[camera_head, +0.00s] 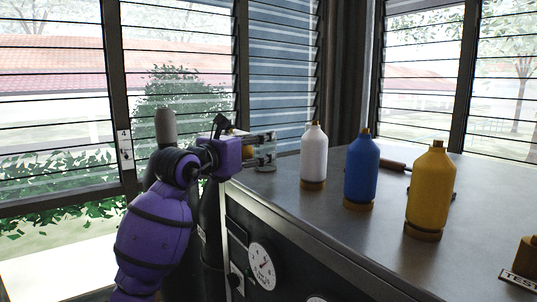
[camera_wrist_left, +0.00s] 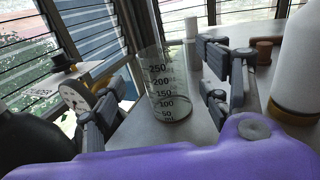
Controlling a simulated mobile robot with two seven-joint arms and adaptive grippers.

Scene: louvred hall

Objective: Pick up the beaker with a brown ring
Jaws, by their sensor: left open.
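A clear glass beaker (camera_wrist_left: 168,88) with dark volume marks stands on the grey worktop in the left wrist view. I cannot make out a brown ring on it. My left gripper (camera_head: 264,150) is at the worktop's far left corner in the head view, open. In the left wrist view its fingers (camera_wrist_left: 158,105) are spread to the left and right of the beaker, which shows between them with gaps. In the head view the beaker is hard to tell from the gripper. My right gripper is not in view.
A white bottle (camera_head: 314,158), a blue bottle (camera_head: 361,172) and a yellow bottle (camera_head: 431,190) stand on the worktop (camera_head: 300,220) right of the gripper. A brown-handled tool (camera_head: 392,165) lies behind them. A sign (camera_head: 520,279) is at the right edge.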

